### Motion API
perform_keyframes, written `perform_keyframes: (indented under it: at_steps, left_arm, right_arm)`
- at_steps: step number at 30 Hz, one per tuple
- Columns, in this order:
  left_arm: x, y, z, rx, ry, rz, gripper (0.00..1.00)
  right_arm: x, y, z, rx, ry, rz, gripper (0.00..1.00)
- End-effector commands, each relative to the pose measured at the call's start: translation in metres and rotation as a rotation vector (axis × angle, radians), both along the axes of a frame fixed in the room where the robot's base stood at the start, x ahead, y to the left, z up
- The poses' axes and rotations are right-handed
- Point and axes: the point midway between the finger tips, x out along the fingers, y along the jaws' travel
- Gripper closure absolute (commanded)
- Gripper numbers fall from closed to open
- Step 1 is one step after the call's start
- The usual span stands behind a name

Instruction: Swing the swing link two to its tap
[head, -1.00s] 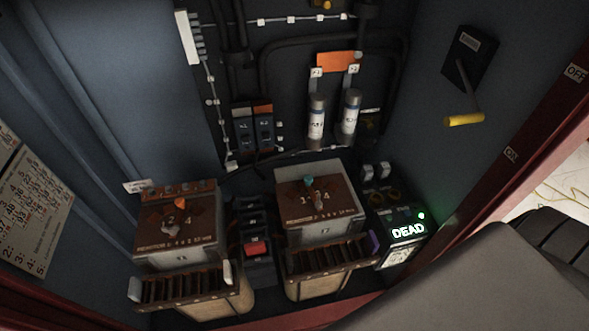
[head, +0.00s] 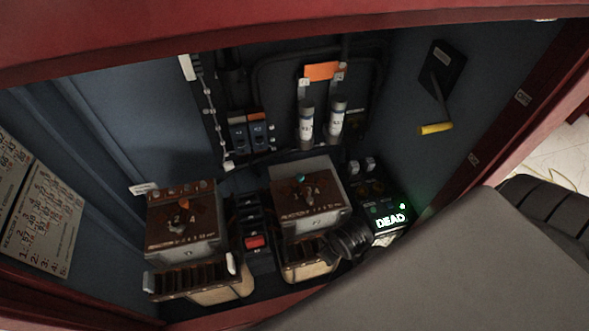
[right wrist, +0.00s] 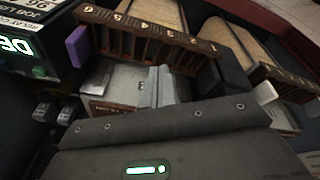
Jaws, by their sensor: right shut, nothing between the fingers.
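Two tap boards with numbered slots stand in front of two brown-topped units. The right board (head: 293,262) is partly covered by my right gripper and wrist (head: 347,242). No label tells which is link two. My right gripper (right wrist: 161,75) is shut and empty, close to the right board.
A lit DEAD display (head: 391,220) stands right of the right unit. A dark block with a red switch (head: 256,242) fills the gap between units. The red cabinet frame (head: 250,45) borders the opening. A yellow-handled crank (head: 435,129) hangs on the right wall.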

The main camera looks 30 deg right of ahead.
Motion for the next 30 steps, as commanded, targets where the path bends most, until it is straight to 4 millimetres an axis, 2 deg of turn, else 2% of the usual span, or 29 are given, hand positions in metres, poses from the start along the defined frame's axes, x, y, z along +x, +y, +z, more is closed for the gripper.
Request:
perform_keyframes:
  at_steps: [1,11,17,21,24,27,30]
  left_arm:
    - [0.0,0.0,0.005,0.0,0.0,0.0,0.52]
    - [0.0,0.0,0.009,0.0,0.0,0.0,0.52]
    - [0.0,0.0,0.012,0.0,0.001,0.001,0.52]
    - [-0.001,0.0,0.014,0.0,0.001,0.001,0.52]
    - [-0.001,0.0,0.016,0.0,0.002,0.001,0.52]
    - [-0.001,0.0,0.016,0.0,0.002,0.0,0.52]
    - [-0.001,0.0,0.017,0.0,0.002,0.0,0.52]
  right_arm:
    - [0.016,-0.007,0.015,-0.018,-0.006,0.025,1.0]
    - [0.09,-0.038,0.037,-0.078,0.053,0.238,1.0]
    - [0.148,-0.047,0.058,-0.054,0.085,0.429,1.0]
    - [0.196,-0.043,0.086,0.011,0.08,0.635,1.0]
    - [0.225,-0.034,0.108,0.067,0.055,0.794,1.0]
    - [0.244,-0.026,0.126,0.109,0.024,0.917,1.0]
    - [0.254,-0.02,0.137,0.133,0.001,0.993,1.0]
